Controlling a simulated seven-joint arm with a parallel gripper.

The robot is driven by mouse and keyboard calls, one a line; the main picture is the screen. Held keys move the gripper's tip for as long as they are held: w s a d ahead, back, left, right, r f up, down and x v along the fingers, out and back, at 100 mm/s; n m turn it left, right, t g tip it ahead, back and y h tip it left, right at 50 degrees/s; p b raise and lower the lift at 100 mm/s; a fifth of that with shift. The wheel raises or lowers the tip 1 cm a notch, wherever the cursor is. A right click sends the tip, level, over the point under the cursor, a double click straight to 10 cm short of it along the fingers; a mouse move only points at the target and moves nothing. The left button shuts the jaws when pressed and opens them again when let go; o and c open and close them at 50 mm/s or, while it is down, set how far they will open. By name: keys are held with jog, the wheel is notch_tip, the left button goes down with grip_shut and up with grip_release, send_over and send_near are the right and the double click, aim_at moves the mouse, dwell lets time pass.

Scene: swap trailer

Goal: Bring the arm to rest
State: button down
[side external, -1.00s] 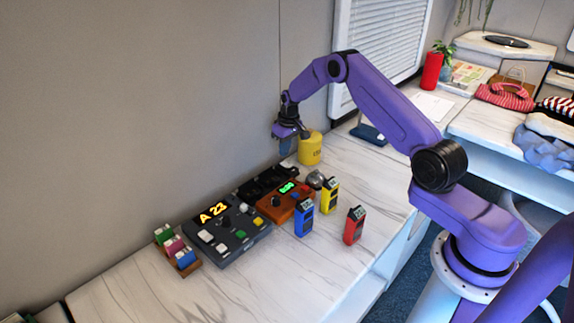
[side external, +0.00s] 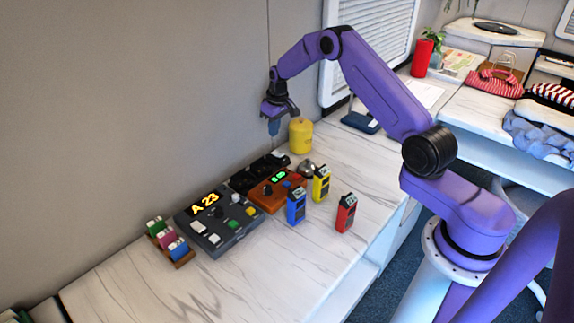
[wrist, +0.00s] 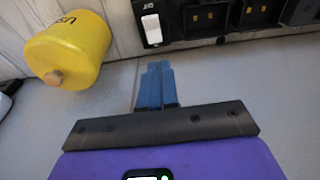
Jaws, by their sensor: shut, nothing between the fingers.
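My arm is purple, with its elbow raised and my gripper (side external: 274,128) pointing down beside the grey wall. The blue fingers are together and hold nothing; they also show closed in the wrist view (wrist: 156,85). In the side view my gripper hangs above the counter's far part, just left of a yellow canister (side external: 301,137) and behind a black unit (side external: 258,170). In the wrist view the yellow canister (wrist: 68,48) is at the upper left, apart from the fingers. The black unit with a white switch (wrist: 225,20) lies ahead of the fingertips.
On the marble counter (side external: 285,270) stand a keypad console reading A 23 (side external: 222,225), an orange device (side external: 275,195), and blue (side external: 296,206), yellow (side external: 321,184) and red radios (side external: 346,212). A small rack (side external: 171,245) is at the left. The front of the counter is clear.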

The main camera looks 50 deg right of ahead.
jog(key=s+a+r+n, duration=0.2)
jog(key=s+a+r, duration=0.15)
jog(key=a, duration=0.35)
jog(key=s+a+r+n, duration=0.1)
jog(key=s+a+r, duration=0.1)
jog(key=a+r, duration=0.4)
jog(key=s+a+r+n, duration=0.3)
jog(key=s+a+r, duration=0.1)
jog(key=s+a, duration=0.7)
jog(key=s+a+r+n+g, duration=0.1)
jog(key=s+r+n, duration=0.2)
jog(key=s, duration=1.4)
jog(key=s+d+n, duration=0.3)
jog(key=s+d, duration=0.2)
jog(key=s, duration=0.9)
jog(key=shift+w, duration=0.1)
